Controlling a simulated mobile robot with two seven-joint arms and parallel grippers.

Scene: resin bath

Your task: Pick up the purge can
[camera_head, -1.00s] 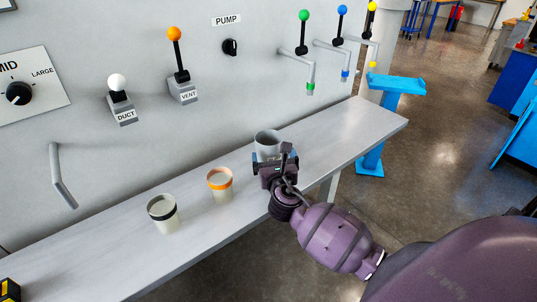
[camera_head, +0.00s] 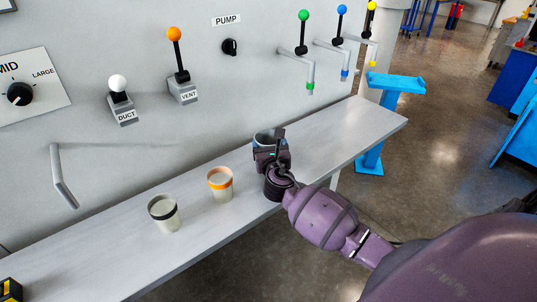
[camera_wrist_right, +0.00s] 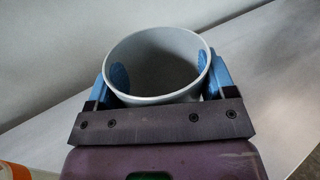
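A plain grey can (camera_head: 263,137) stands upright at the bench's wall side, partly hidden by my right gripper (camera_head: 270,150). No label reads on it. In the right wrist view the open-topped grey can (camera_wrist_right: 155,98) sits between the blue fingers of my right gripper (camera_wrist_right: 160,75). The fingers press on both sides of its wall, and blue pad parts show inside the rim. The can looks empty inside. Whether its base touches the bench cannot be told. My left gripper is not in view.
An orange-rimmed cup (camera_head: 220,186) and a black-rimmed cup (camera_head: 164,214) stand left of the can on the grey bench (camera_head: 345,137). The wall with levers and spouts (camera_head: 309,70) rises behind. The bench's right end is clear. A blue stand (camera_head: 372,150) is beyond it.

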